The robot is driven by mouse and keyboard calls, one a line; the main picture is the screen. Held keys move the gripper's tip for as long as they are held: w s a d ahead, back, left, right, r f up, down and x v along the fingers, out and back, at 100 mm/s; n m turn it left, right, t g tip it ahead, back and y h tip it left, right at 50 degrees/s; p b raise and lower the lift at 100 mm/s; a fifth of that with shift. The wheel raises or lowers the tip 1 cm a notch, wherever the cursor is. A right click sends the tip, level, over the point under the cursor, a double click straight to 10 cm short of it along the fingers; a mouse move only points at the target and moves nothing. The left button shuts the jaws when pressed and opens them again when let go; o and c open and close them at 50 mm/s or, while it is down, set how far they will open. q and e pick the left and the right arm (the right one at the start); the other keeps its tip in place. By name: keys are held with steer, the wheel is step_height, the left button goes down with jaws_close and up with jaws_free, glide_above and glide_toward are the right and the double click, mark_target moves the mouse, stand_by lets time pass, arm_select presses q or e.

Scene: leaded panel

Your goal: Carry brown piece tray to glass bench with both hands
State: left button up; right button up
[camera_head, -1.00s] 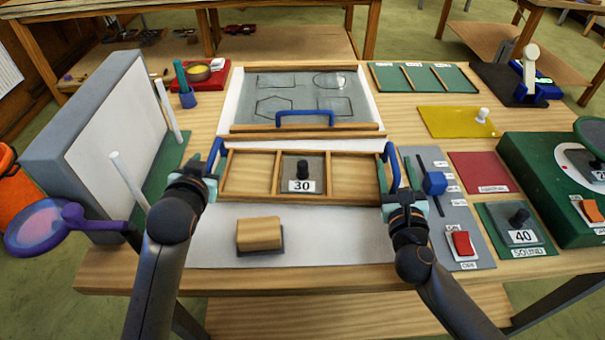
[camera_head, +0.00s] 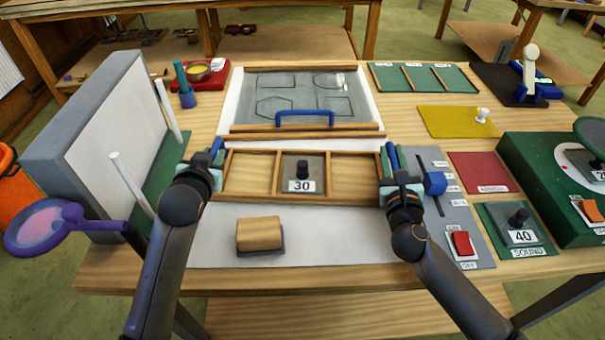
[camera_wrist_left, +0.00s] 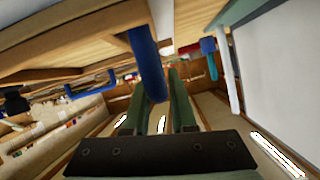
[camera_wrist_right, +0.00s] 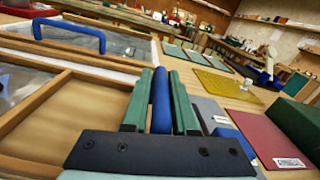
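The brown piece tray (camera_head: 338,190) lies flat on the table, with three compartments and a blue upright handle at each end. A dark block marked 30 (camera_head: 302,178) is in its middle compartment. My left gripper (camera_head: 208,166) is at the left handle, which is between its fingers in the left wrist view (camera_wrist_left: 152,75); I cannot tell whether they press on it. My right gripper (camera_head: 393,172) is at the right handle, which fits closely between both fingers in the right wrist view (camera_wrist_right: 160,100). I cannot make out which surface is the glass bench.
A framed glass panel (camera_head: 325,98) with outlined shapes and a blue handle lies behind the tray. A wooden block (camera_head: 258,234) sits in front on a pale sheet. A grey switch panel (camera_head: 452,215) is close to my right gripper. A white peg (camera_head: 130,180) stands left.

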arm_select(q)
jaws_close()
arm_select(e)
jaws_close()
stand_by(0.6)
arm_select(q)
steer(key=shift+w+r, duration=0.1)
steer(key=shift+r, duration=0.15)
arm_select(e)
steer(key=shift+r, duration=0.25)
